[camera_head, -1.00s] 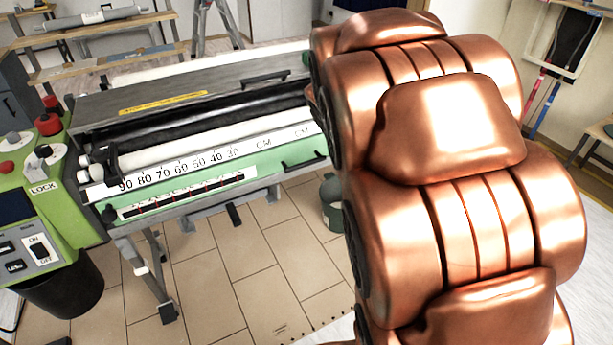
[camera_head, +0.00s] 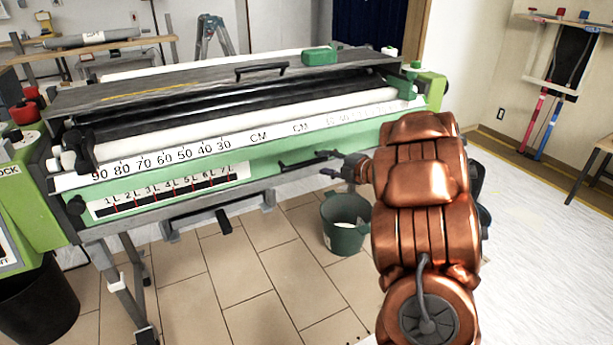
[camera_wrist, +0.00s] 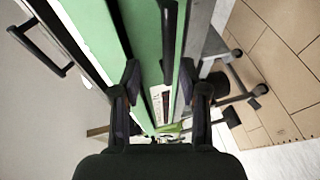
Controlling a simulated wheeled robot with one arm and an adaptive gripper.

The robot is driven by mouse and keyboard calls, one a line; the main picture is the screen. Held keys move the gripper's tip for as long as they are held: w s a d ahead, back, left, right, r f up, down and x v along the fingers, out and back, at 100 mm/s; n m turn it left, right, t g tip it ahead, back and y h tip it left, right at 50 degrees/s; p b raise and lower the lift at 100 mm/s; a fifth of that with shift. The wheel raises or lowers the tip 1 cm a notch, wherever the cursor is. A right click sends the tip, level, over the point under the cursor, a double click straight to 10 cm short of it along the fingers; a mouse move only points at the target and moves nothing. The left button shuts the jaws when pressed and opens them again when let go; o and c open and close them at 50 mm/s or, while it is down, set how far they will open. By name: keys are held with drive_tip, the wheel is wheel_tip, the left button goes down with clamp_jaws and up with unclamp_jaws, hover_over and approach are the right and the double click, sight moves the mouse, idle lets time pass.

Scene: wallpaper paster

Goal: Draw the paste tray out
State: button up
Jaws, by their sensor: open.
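The paste tray's green front (camera_head: 262,172) runs along the machine's near side, with a litre scale at its left; it looks pushed in. Its black handle (camera_head: 303,163) sticks out right of the scale. My gripper (camera_head: 334,165) is at the right end of this handle. In the wrist view my gripper (camera_wrist: 162,88) has its two dark fingers spread apart with nothing held. The black handle (camera_wrist: 169,40) stands ahead, nearer the right finger, with the green front (camera_wrist: 143,38) beside it. Contact with the handle cannot be told.
A green bucket (camera_head: 344,238) stands on the floor below my gripper. The machine's grey lid (camera_head: 195,85) has its own black handle (camera_head: 261,70), which also shows in the wrist view (camera_wrist: 40,47). A black bin (camera_head: 38,300) is at the lower left.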

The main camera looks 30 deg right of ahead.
sight(309, 164)
drive_tip(key=shift+n+y, duration=0.3)
drive_tip(key=shift+y, duration=0.1)
drive_tip(key=shift+s+a+f+b+x, duration=0.1)
drive_tip(key=shift+f+b+x, duration=0.15)
drive_tip(key=shift+x, duration=1)
drive_tip(key=shift+s+a+f+b+x, duration=0.1)
drive_tip(key=shift+b+x, duration=0.1)
drive_tip(key=shift+x, duration=1.1)
drive_tip(key=shift+a+f+b+x, duration=0.1)
drive_tip(key=shift+f+b+x, duration=0.15)
drive_tip(key=shift+x, duration=1)
drive_tip(key=shift+s, duration=0.1)
clamp_jaws()
